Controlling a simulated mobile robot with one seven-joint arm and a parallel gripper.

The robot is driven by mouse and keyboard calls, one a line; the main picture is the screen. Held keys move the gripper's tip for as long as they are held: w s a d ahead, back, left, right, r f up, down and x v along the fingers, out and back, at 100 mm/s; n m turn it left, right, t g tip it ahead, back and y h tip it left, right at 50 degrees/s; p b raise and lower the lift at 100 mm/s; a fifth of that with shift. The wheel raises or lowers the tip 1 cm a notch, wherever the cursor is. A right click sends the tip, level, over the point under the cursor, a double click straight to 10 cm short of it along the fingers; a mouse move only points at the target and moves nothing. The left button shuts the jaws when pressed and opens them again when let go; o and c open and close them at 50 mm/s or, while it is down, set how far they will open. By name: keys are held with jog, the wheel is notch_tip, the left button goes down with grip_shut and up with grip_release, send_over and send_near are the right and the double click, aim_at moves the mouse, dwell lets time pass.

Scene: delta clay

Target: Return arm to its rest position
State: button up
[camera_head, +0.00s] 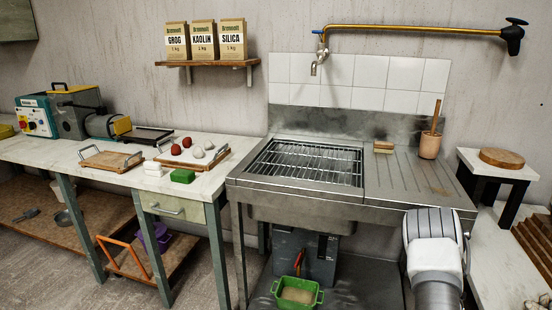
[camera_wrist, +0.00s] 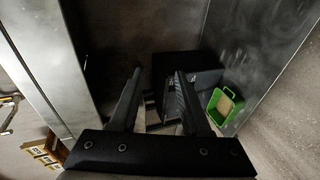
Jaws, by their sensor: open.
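My gripper (camera_wrist: 157,78) shows in the wrist view with its two dark fingers apart and nothing between them. The fingers point toward a dark box (camera_wrist: 190,70) with a green tub (camera_wrist: 222,106) to its right. In the head view my white and grey arm (camera_head: 435,258) is at the lower right, in front of the sink's draining board (camera_head: 408,175). My gripper itself does not show there.
The steel sink (camera_head: 300,200) has a wire rack over its basin. A small stand with a round wooden board (camera_head: 502,157) is at the right. A worktable (camera_head: 125,178) with trays and balls is at the left.

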jog(key=a+r+m+g+h, duration=0.25)
jog(key=r+m, duration=0.35)
jog(key=r, duration=1)
jog(key=s+a+r+m+g+y, duration=0.1)
jog(key=s+a+r+m, duration=0.4)
jog(key=a+r, duration=0.5)
jog(key=s+a+r+m+g+y, duration=0.1)
jog(key=s+a+r, duration=0.35)
jog(key=s, duration=0.35)
jog(key=s+a+r+m+g+y, duration=0.1)
jog(key=s+a+r+m+g, duration=0.15)
jog(key=s+a, duration=0.45)
jog(key=s+a+g+y, duration=0.1)
jog(key=s+a, duration=0.2)
jog(key=s, duration=0.6)
jog(key=s+a+y, duration=0.1)
jog(key=s+a, duration=0.2)
jog(key=s, duration=0.5)
notch_tip(320, 180, up, 19)
jog(key=p, duration=1.9)
jog(key=shift+w+m, duration=0.15)
jog(key=shift+m, duration=0.3)
